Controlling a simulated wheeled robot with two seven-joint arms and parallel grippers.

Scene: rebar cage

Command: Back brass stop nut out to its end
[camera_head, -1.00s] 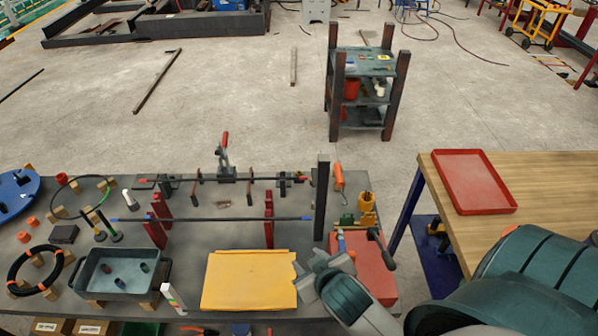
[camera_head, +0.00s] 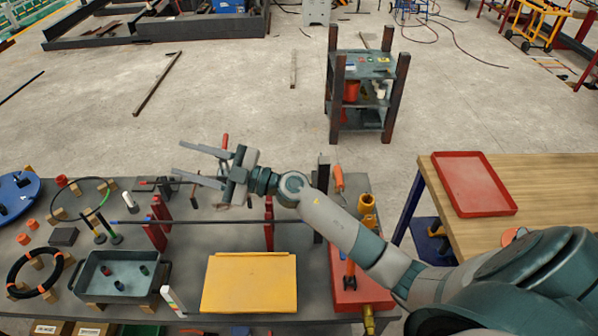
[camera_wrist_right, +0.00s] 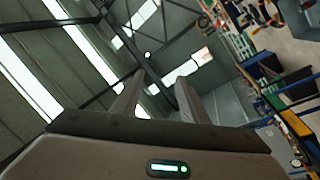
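I cannot single out the brass stop nut. A brass-coloured fitting (camera_head: 366,203) stands at the back right of the grey bench, and another (camera_head: 368,320) is at its front edge. A dark rod with blue ends (camera_head: 210,220) lies across red uprights (camera_head: 156,222). A second rod behind it is largely hidden by my right gripper (camera_head: 177,158). This gripper is open and empty, above the back of the bench, its fingers pointing left. Its spread fingers also show in the right wrist view (camera_wrist_right: 158,88), with only roof and background between them. My left gripper is out of view.
A yellow panel (camera_head: 250,284) and a grey bin (camera_head: 92,284) lie at the bench front. A red plate (camera_head: 345,298) is at the right, partly under my arm. A red tray (camera_head: 470,183) sits on a wooden table (camera_head: 550,185). A shelf cart (camera_head: 365,65) stands beyond.

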